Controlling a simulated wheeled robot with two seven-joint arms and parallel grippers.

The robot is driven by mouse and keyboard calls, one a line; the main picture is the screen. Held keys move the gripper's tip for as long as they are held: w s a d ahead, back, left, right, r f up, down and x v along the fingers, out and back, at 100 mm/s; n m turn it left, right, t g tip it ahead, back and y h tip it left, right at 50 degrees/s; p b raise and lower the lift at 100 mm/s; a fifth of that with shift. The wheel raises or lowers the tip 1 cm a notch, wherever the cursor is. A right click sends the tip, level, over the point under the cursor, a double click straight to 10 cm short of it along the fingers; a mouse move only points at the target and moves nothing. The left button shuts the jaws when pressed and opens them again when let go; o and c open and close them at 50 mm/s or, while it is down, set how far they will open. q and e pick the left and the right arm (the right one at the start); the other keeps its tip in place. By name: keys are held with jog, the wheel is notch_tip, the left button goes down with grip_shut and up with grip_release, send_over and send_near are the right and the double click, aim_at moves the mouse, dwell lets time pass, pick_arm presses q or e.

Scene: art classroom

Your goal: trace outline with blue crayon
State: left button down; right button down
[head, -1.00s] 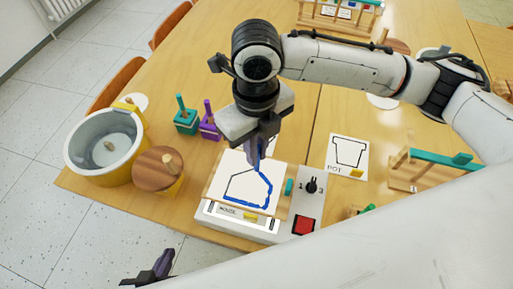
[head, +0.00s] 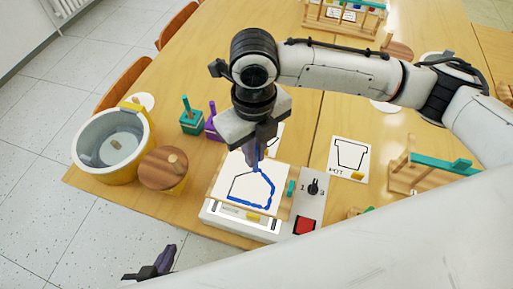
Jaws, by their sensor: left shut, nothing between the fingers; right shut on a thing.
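My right gripper (head: 254,155) is shut on the blue crayon (head: 258,165), whose tip is at or just above the upper part of the paper (head: 262,185); contact cannot be told. The paper lies on a white box-like board with a wooden frame (head: 212,190). It carries a house-shaped outline (head: 250,206). Thick blue strokes cover its bottom edge, right side and right roof slope, up toward the crayon. Its left side and left slope look thin and dark. My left gripper (head: 158,264) is shut and empty at the lower left, off the table, apart from the board.
The board has a dial, a red button (head: 304,226) and a teal knob (head: 291,188). A pot card (head: 349,158) lies to its right. A yellow-white tub (head: 112,145), a wooden lid (head: 164,168), and teal (head: 191,122) and purple (head: 212,125) handled blocks stand left.

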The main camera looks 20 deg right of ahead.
jog(key=shift+a, duration=0.15)
dwell(0.3)
jog(key=shift+a+p, duration=0.3)
jog(key=shift+p, duration=0.2)
jog(key=shift+a+p, duration=0.35)
jog(key=shift+p, duration=0.1)
dwell(0.3)
jog(key=shift+a+p, duration=0.3)
jog(key=shift+p, duration=0.1)
jog(key=shift+a, duration=0.1)
jog(key=shift+a+p, duration=0.3)
jog(key=shift+p, duration=0.1)
